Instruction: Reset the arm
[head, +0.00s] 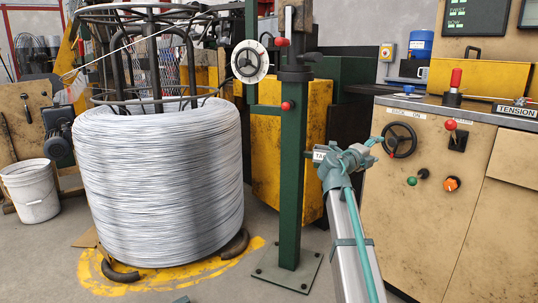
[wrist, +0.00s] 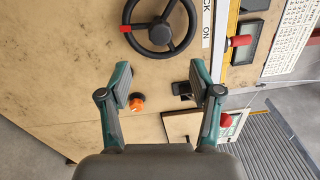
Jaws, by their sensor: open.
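My gripper (head: 371,147) is at the end of my raised arm, right of centre in the head view, in front of the tan control cabinet (head: 430,240). In the wrist view, the two teal-and-grey fingers of my gripper (wrist: 161,86) stand wide apart with nothing held between them. The cabinet panel (wrist: 60,80) shows behind them. An orange knob (wrist: 137,103) appears in the gap, close to the left finger, and a small black fitting (wrist: 182,90) appears beside the right finger. I cannot tell exactly how far the fingers are from the panel.
A black handwheel (head: 399,139) on the cabinet is close to my gripper; it also shows in the wrist view (wrist: 160,32). A green post (head: 291,190) with a white dial wheel (head: 250,62) stands left of my arm. A large wire coil (head: 160,180) and white bucket (head: 32,195) are farther left.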

